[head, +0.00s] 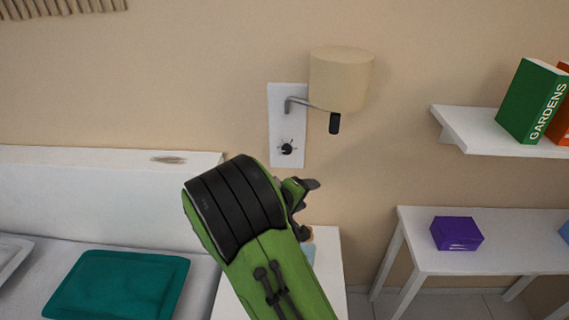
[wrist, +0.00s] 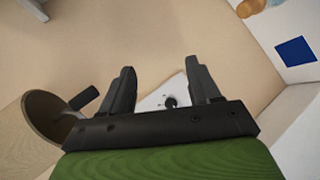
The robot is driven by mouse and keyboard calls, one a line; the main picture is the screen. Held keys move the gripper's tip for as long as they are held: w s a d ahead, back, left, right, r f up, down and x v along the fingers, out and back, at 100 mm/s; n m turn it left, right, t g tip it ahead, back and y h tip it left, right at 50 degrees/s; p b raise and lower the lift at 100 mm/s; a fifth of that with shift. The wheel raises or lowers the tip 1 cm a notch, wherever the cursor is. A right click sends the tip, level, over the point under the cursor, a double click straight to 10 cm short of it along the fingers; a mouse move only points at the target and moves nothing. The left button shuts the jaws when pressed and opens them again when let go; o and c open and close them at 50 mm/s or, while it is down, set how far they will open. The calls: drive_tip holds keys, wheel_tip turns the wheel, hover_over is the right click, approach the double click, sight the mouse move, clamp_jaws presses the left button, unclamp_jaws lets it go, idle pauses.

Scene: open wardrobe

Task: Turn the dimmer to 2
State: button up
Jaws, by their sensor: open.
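The dimmer (head: 287,148) is a small black knob with marks around it, low on a white wall plate (head: 277,98) under a wall lamp. The marks are too small to read. In the wrist view the dimmer (wrist: 170,102) shows between my fingers, nearer the right one, with part of the plate (wrist: 157,98) around it. My gripper (head: 308,190) is open and empty, below and slightly right of the dimmer in the head view. In the wrist view both fingers of my gripper (wrist: 162,80) stand apart, and neither visibly touches the dimmer.
The lamp's cream shade (head: 341,80) and a black hanging part (head: 335,123) sit just right of the plate. A bed headboard (head: 100,180) is left, a white shelf (head: 480,135) with books right. A white table (head: 415,250) holds a purple box (head: 456,234).

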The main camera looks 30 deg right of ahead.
drive_tip(key=w+d+f+n+t+h+b, duration=0.1)
drive_tip(key=w+f+n+t+h+b, duration=0.15)
drive_tip(key=w+n+h, duration=0.2)
drive_tip(key=n+t+b, duration=0.2)
drive_tip(key=n+t, duration=0.5)
drive_tip(key=n, duration=0.3)
approach(287, 152)
drive_tip(key=shift+m+y, duration=0.25)
drive_tip(key=shift+m, duration=0.1)
drive_tip(key=x, duration=0.8)
drive_tip(key=shift+r, duration=0.3)
drive_tip(key=c, duration=1)
drive_tip(key=shift+c, duration=0.2)
